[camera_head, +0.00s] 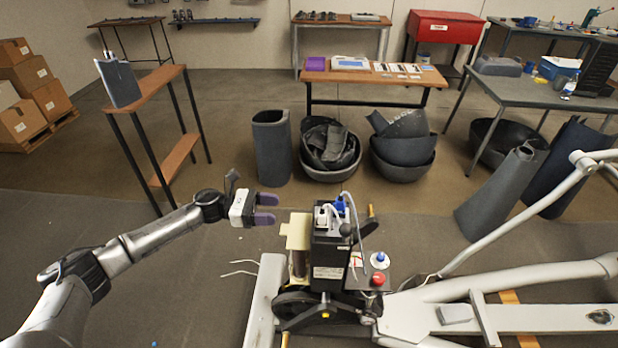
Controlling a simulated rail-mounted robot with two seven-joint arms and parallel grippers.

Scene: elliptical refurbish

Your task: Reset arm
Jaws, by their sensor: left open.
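My left arm (150,243) reaches in from the lower left. My left gripper (267,208) has a white body and two purple fingers pointing right. The fingers are apart with nothing visible between them. The gripper is in the air, just left of the upper part of a black drive unit (329,258) on the elliptical machine. A gap shows between the fingers and the unit. My right gripper is not in view.
The pale elliptical frame (530,318) fills the lower right. A red button (378,279) sits beside the drive unit. A wooden shelf stand (157,85) is at the left. Dark bins (329,150) stand behind. Grey floor is open at the lower left.

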